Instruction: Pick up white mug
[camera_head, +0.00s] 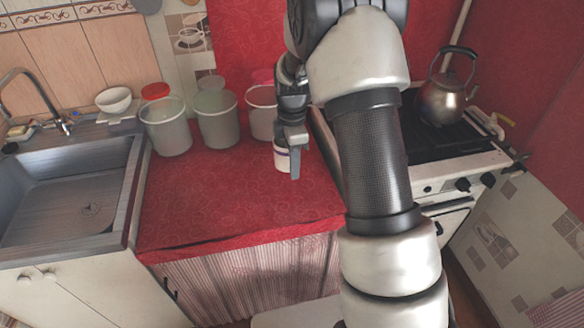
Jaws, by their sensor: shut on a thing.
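A white mug (281,159) with a dark band near its rim is at the right side of the red oilcloth counter (220,205). My gripper (292,155) points down at the mug and is shut on it. One finger shows in front of the mug's right side. The other finger is hidden. The mug looks upright. I cannot tell whether it touches the counter or is held just above it.
Several translucent containers, one in the middle (217,120), stand along the back of the counter, close to my gripper. A sink (70,190) is at left. A stove with a kettle (443,98) is at right. The counter's front half is clear.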

